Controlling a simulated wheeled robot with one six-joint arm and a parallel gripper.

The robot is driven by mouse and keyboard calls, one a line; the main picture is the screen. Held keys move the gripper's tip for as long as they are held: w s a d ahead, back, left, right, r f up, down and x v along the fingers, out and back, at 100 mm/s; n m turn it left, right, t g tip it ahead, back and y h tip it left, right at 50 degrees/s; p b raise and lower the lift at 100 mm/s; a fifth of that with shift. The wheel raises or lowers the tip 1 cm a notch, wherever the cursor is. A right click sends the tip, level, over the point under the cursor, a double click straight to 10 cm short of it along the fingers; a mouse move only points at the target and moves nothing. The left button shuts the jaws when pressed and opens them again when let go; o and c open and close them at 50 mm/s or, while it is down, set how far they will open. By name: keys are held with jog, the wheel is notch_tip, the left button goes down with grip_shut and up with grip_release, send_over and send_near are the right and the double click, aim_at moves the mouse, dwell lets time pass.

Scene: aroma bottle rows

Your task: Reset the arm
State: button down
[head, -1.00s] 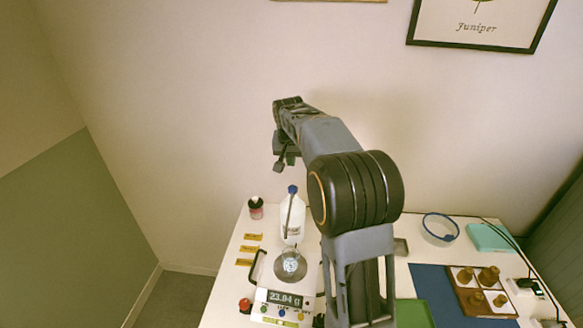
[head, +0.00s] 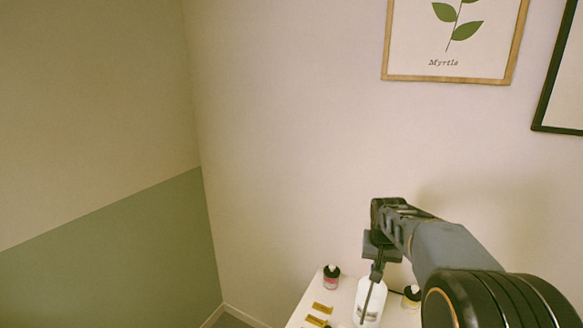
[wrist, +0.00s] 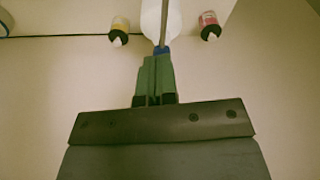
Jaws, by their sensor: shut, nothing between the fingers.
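My arm reaches in from the lower right of the head view, with my gripper (head: 376,272) at its end, pointing down. In the wrist view, the green fingers of my gripper (wrist: 157,62) are together with nothing between them. A white bottle (head: 371,306) stands on the table behind my gripper in the head view, its top partly hidden.
A small bottle with a pink label (head: 331,279) and one with a yellow label (head: 411,298) stand near the white bottle. Yellow tags (head: 322,308) lie at the table's left side. The wall behind carries framed plant pictures (head: 455,40). Most of the table is out of view.

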jog(key=s+a+n+t, duration=0.1)
jog(key=s+a, duration=0.3)
jog(key=s, duration=0.6)
jog(key=s+a+r+n+t+y, duration=0.1)
jog(key=s+a, duration=0.3)
jog(key=s, duration=0.7)
jog(key=shift+n, duration=0.7)
